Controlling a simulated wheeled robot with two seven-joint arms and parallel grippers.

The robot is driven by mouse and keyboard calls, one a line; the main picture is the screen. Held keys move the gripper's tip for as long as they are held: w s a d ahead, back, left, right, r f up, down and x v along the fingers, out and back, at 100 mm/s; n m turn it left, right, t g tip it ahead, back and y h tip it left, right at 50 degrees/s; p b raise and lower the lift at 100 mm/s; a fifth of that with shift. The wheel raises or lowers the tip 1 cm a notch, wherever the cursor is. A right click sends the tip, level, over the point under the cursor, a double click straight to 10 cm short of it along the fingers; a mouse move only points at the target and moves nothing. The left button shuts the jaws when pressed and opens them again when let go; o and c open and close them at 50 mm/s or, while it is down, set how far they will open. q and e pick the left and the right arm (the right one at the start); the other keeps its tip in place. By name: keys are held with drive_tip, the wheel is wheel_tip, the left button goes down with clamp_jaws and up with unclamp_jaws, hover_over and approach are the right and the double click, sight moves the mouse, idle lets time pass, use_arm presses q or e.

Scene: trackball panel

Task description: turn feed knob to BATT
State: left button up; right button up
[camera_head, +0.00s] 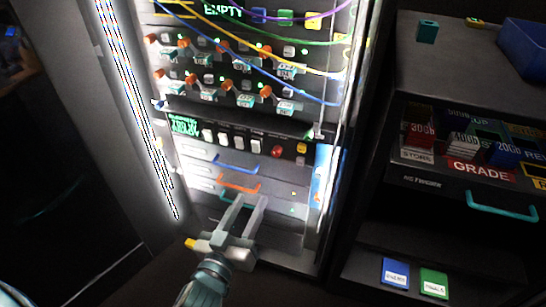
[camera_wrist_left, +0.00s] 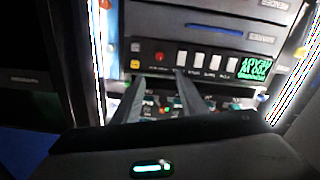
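I cannot make out a knob marked FEED or the word BATT in either view. A dark control panel (camera_head: 240,140) in the lit rack carries a row of white switches (camera_head: 222,138), a red round control (camera_head: 276,151) and a yellow block (camera_head: 301,148). The panel shows upside down in the left wrist view, with the red control (camera_wrist_left: 160,57) beyond the fingertips. My left gripper (camera_head: 250,203) is open and empty, in front of the drawers below the panel. Its two spread fingers also show in the left wrist view (camera_wrist_left: 160,78). My right gripper is not in view.
Drawers with a blue handle (camera_head: 236,165) and an orange handle (camera_head: 238,187) lie below the panel. Above it are rows of connectors (camera_head: 205,87) and loose cables (camera_head: 265,60). A dark cabinet (camera_head: 380,130) with a teal handle (camera_head: 502,207) stands at right.

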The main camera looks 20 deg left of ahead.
sight(275, 154)
use_arm(q)
drive_tip(key=shift+w, duration=0.1)
drive_tip(key=w, duration=1.7)
drive_tip(key=shift+w+d, duration=0.1)
drive_tip(key=shift+d, duration=0.2)
clamp_jaws()
